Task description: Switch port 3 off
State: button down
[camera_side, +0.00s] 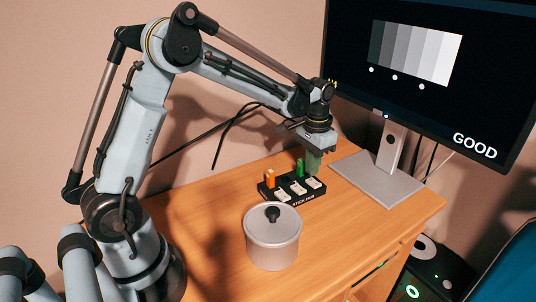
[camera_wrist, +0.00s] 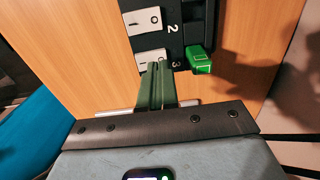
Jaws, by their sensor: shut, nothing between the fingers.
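The black stick hub (camera_side: 293,203) sits on the desk with a row of white rocker switches. In the wrist view I see switch 2 (camera_wrist: 141,21) and switch 3 (camera_wrist: 147,56), beside the printed numbers 2 and 3. A green stick (camera_wrist: 199,62) stands in the hub beside number 3; it also shows in the side view (camera_side: 300,167). An orange stick (camera_side: 270,178) stands at the hub's left end. My gripper (camera_wrist: 160,66) is shut and empty, its green fingertips over the near right part of switch 3. I cannot tell whether they touch it or which way it is tipped.
A grey lidded pot (camera_side: 272,245) stands on the wooden desk (camera_side: 205,215) in front of the hub. A monitor (camera_side: 430,75) reading GOOD stands behind to the right on a silver base (camera_side: 375,182). Cables hang behind the hub. Free desk lies left of the hub.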

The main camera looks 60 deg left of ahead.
aim_at(310, 181)
jog(key=shift+r, duration=2.55)
jog(key=s+d+r+t, duration=0.1)
jog(key=s+d+t, duration=0.1)
jog(key=s, duration=0.5)
jog(key=s+d+r+t, duration=0.2)
jog(key=s+t, duration=0.3)
jog(key=s, duration=0.3)
jog(key=shift+s+d, duration=0.3)
jog(key=shift+d, duration=0.55)
